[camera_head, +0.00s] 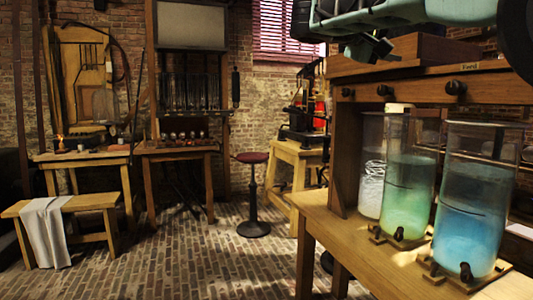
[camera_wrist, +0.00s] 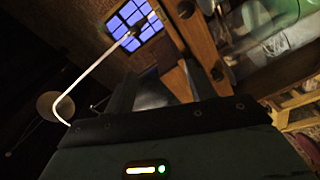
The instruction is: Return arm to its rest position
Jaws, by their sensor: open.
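My arm crosses the top right of the head view, in front of the wooden cabinet. My gripper (camera_head: 372,50) hangs near the cabinet's upper left corner, above the drawers. In the wrist view my gripper (camera_wrist: 157,85) shows two dark fingers spread apart with nothing between them. Three glass jars stand on the wooden bench below and to the right: one with clear bubbly liquid (camera_head: 372,172), one with green liquid (camera_head: 408,200) and one with blue liquid (camera_head: 470,220). My gripper is apart from all of them.
The wooden cabinet (camera_head: 415,78) with small drawers stands over the bench (camera_head: 345,235). The brick floor (camera_head: 190,255) between is clear.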

